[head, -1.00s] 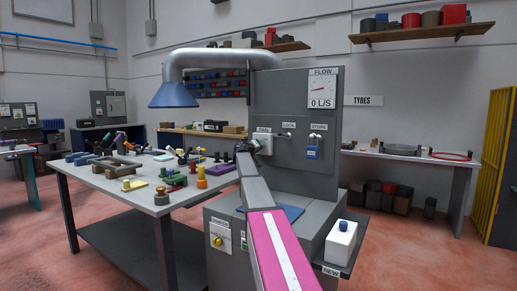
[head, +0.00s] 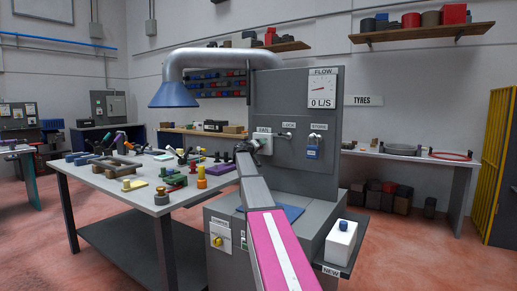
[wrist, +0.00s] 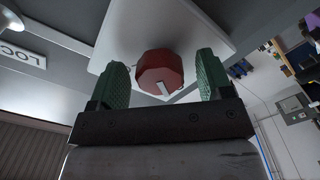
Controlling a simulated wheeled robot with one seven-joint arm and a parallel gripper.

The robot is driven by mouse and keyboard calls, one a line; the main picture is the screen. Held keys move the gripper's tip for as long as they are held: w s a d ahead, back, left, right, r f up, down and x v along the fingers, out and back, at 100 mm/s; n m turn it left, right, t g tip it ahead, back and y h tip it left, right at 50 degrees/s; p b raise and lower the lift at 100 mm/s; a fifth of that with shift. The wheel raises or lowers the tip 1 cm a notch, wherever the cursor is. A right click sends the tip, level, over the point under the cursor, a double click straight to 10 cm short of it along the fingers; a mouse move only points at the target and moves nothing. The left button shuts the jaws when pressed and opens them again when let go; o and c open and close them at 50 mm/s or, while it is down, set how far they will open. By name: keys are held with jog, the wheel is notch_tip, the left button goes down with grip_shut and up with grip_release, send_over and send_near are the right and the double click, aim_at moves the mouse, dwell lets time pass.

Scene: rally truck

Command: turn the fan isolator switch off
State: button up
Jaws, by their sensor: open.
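The fan isolator switch is a red knob (wrist: 160,72) with a pale mark on it, on a light box (wrist: 120,30) in the wrist view. My gripper (wrist: 162,78) is open, with one green finger on each side of the knob and a gap visible on both sides. In the head view the isolator box (head: 265,145) is on the grey panel (head: 292,95), and my gripper (head: 246,147) is up against it. My arm hides the knob there.
A flow gauge (head: 322,88) on the panel reads 0 L/S. A blue padlock (head: 313,150) hangs under the STORE label, right of the LOCK hasp (head: 287,136). A cluttered workbench (head: 160,203) stands at left, below a blue extraction hood (head: 174,95).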

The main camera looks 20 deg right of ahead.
jog(key=v, duration=1)
jog(key=shift+s+a, duration=0.25)
